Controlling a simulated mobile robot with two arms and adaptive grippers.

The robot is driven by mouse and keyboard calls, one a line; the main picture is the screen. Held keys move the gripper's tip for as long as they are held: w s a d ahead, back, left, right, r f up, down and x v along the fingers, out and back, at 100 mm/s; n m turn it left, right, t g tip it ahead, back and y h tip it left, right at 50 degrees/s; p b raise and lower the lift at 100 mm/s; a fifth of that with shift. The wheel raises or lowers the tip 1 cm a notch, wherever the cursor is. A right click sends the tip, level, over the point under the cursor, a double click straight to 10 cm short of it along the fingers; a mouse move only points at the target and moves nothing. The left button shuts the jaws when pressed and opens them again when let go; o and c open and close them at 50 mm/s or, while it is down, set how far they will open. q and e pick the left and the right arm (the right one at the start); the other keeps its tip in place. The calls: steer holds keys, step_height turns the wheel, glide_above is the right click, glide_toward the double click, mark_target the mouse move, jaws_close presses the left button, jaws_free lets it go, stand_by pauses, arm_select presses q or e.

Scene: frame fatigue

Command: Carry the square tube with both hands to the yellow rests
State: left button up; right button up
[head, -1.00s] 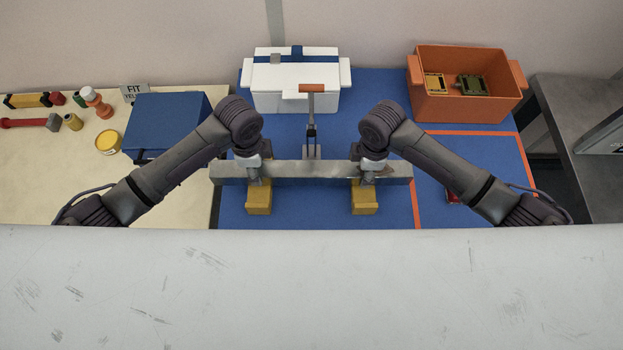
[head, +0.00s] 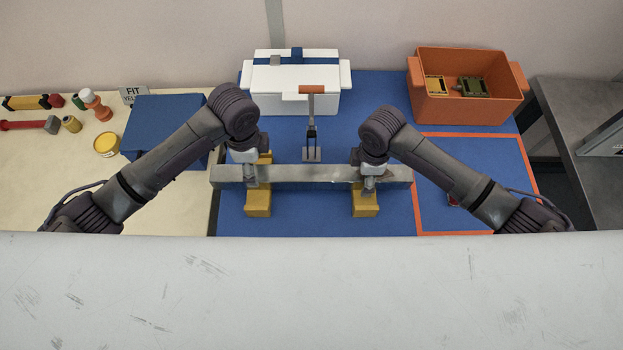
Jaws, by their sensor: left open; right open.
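The grey metal square tube (head: 310,174) lies left to right across the two yellow rests. Both the left rest (head: 258,204) and the right rest (head: 364,205) show in front of and behind the tube, which appears seated on them. My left gripper (head: 251,178) is open at the tube above the left rest. My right gripper (head: 369,183) is open at the tube above the right rest. The fingers overlap the tube in this view; whether they touch it cannot be told. Their far sides are hidden.
An orange-handled clamp (head: 311,120) stands just behind the tube's middle. A white lidded box (head: 295,95) and an orange bin (head: 468,107) are at the back. A blue box (head: 165,115) is on the left. An orange-outlined area (head: 470,170) is on the right.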

steer(key=shift+r, duration=0.15)
arm_select(q)
step_height(320, 180, up, 8)
steer(key=shift+f, duration=0.2)
arm_select(e)
step_height(320, 180, up, 12)
steer(key=shift+f, duration=0.2)
